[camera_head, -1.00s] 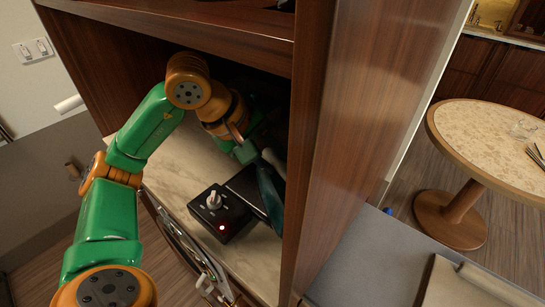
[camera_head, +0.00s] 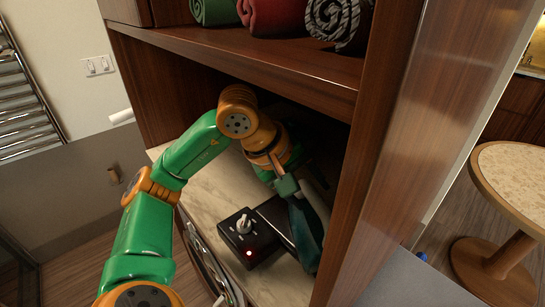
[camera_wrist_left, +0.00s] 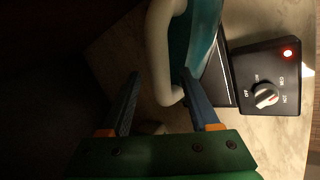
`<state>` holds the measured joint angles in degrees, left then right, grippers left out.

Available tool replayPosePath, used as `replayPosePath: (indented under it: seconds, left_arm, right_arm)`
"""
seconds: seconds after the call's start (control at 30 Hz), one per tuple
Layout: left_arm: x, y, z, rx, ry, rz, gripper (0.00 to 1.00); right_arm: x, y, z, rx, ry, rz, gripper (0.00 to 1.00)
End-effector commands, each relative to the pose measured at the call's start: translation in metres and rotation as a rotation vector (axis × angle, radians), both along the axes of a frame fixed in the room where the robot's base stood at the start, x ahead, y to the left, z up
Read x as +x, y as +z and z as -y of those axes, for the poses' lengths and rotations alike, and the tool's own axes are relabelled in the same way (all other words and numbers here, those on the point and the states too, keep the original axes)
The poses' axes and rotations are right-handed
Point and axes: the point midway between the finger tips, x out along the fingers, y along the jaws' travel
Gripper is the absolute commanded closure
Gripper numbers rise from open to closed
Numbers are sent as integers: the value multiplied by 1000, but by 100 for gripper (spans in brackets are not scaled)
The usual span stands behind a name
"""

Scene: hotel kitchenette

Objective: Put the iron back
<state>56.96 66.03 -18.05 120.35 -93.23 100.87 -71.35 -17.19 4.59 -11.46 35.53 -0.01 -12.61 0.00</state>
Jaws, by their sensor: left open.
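The iron has a teal body (camera_head: 306,236) and a pale handle. It stands on the marble-look cabinet surface, beside a black control box (camera_head: 240,244) with a white knob and a lit red light. My left gripper (camera_head: 287,184) is inside the cabinet at the iron. In the left wrist view, the open fingers of my left gripper (camera_wrist_left: 162,98) have the pale handle (camera_wrist_left: 160,58) of the iron between them, closer to the right finger. I cannot tell if they touch. The knob is marked OFF, LOW, MED and HOT. My right gripper is not in view.
The wooden cabinet's right wall (camera_head: 358,215) and the shelf above (camera_head: 240,62) box in the arm. Rolled towels (camera_head: 272,15) lie on that shelf. A round table (camera_head: 515,175) stands far right. Some bare surface (camera_head: 215,190) shows left of the box.

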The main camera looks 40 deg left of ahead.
Motion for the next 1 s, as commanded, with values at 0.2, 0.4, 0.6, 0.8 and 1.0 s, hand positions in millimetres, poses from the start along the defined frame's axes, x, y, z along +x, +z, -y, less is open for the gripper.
replayPosePath:
  seconds: [0.2, 0.4, 0.6, 0.8, 1.0]
  left_arm:
    - [-23, 21, -13, 1, 6, 5, 38]
    - [-77, 16, -37, 1, 9, 4, 38]
    - [-115, 21, -55, 1, 6, 0, 38]
    - [-124, 26, -58, 0, 0, 1, 38]
    - [-124, 27, -58, 0, 0, 0, 38]
  right_arm:
    - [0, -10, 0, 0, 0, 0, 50]
    - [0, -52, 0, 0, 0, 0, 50]
    - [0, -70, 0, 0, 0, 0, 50]
    - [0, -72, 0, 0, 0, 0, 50]
    - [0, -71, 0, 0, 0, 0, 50]
